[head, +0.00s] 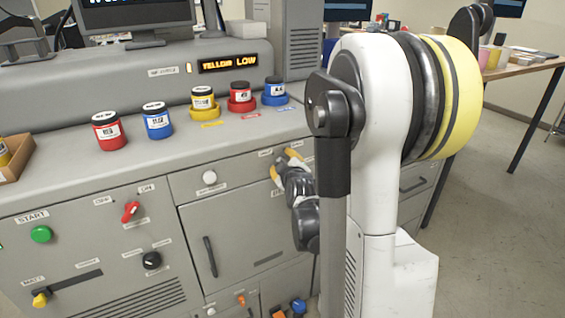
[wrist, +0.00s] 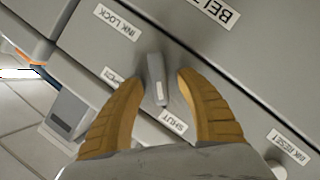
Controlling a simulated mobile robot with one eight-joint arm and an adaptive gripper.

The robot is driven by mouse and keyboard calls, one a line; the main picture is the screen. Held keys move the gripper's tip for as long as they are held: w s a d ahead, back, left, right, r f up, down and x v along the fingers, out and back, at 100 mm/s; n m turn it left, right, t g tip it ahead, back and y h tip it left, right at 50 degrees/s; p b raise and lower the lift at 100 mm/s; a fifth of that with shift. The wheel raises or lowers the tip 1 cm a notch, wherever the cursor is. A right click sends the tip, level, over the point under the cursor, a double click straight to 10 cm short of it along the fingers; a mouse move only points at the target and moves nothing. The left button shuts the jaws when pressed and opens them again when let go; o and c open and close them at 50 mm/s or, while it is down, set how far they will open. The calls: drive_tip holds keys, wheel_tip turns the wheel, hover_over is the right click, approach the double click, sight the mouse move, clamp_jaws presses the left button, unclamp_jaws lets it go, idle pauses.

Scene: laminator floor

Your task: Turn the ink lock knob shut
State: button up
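The ink lock knob (wrist: 155,78) is a grey lever with a white mark at its lower end in the wrist view. It sits beneath the INK LOCK label (wrist: 117,23). The OPEN label (wrist: 118,80), partly hidden by a finger, is to its left; the SHUT label (wrist: 173,120) is below right. The marked end points down the picture, nearer SHUT. My gripper (wrist: 158,78) is open, its yellow fingers on either side of the knob with visible gaps. In the head view my gripper (head: 281,161) is at the cabinet front, and the knob is hidden there.
The INK RESET button (wrist: 277,170) is at the lower right of the wrist view. In the head view, several ink jars, including a red one (head: 109,130), stand on the ledge above. A display (head: 228,63) reads YELLOW LOW. A red knob (head: 130,211) is further left.

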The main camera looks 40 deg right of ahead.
drive_tip(key=v, duration=1.2)
drive_tip(key=shift+a, duration=0.15)
drive_tip(key=w+a+y, duration=0.1)
drive_tip(key=a+y, duration=0.2)
drive_tip(key=a, duration=0.7)
drive_tip(key=s+a+f+m+g+y, duration=0.1)
drive_tip(key=s+a+g+y, duration=0.1)
drive_tip(key=s+a, duration=0.3)
drive_tip(key=s+a+f+m+g+y, duration=0.1)
drive_tip(key=s+a, duration=0.5)
drive_tip(key=a, duration=0.6)
drive_tip(key=m+g+y, duration=0.1)
drive_tip(key=g, duration=0.1)
drive_tip(key=shift+s+a+f+m+g, duration=0.2)
drive_tip(key=shift+s+f+m+g, duration=0.1)
drive_tip(key=shift+g, duration=0.1)
drive_tip(key=shift+w, duration=0.1)
